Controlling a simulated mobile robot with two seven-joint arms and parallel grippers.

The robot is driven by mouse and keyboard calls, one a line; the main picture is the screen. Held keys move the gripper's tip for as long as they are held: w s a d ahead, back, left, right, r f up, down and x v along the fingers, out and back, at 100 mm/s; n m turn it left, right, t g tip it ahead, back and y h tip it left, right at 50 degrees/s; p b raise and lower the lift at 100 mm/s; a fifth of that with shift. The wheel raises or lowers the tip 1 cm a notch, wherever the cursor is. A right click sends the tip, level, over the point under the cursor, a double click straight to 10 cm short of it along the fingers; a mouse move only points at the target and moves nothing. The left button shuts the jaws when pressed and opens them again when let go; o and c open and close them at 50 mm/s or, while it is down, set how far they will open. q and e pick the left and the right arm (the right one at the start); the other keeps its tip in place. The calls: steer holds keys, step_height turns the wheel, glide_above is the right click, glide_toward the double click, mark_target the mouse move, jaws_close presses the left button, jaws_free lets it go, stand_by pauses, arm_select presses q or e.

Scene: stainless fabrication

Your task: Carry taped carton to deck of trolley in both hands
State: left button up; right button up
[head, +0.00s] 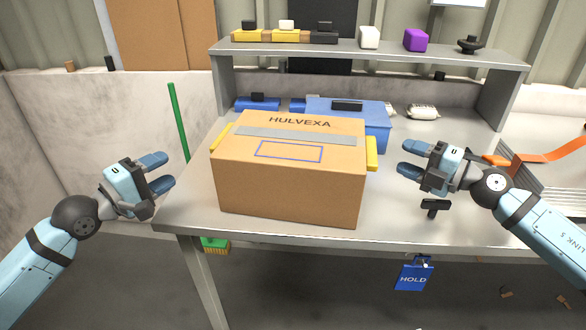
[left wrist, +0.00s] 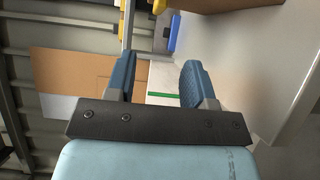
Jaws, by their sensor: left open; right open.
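The taped carton (head: 290,185) is a brown box marked HULVEXA with a grey tape strip across its top. It stands upright on the steel workbench (head: 410,215) near its front left. Yellow pieces show at its left side (head: 221,137) and right side (head: 371,153). My left gripper (head: 165,172) is open and empty, left of the carton and apart from it. In the left wrist view its two fingers (left wrist: 160,85) stand apart with nothing between them. My right gripper (head: 405,158) is open and empty, right of the carton and apart from it. I cannot make out the trolley deck.
A blue box (head: 375,125) stands behind the carton. A shelf (head: 370,52) above the bench holds several small items. A black tool (head: 434,207) lies on the bench at right. A blue HOLD tag (head: 413,274) hangs at the front edge. A green pole (head: 178,122) stands behind my left gripper.

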mark_target(217, 138)
arm_select(q)
steer(key=shift+d+r, duration=0.1)
steer(key=shift+r, duration=0.05)
arm_select(e)
steer(key=shift+d, duration=0.1)
arm_select(q)
steer(key=x, duration=1.3)
steer(key=shift+w+d, duration=0.15)
steer(key=shift+w, duration=0.2)
arm_select(e)
steer(key=x, duration=0.7)
steer(key=shift+a, duration=0.25)
steer(key=shift+w, duration=0.15)
arm_select(q)
jaws_close()
arm_select(e)
jaws_close()
arm_select(q)
steer(key=shift+w+r, duration=0.1)
steer(key=shift+r, duration=0.15)
arm_select(e)
steer(key=shift+w+r, duration=0.1)
steer(key=shift+r, duration=0.25)
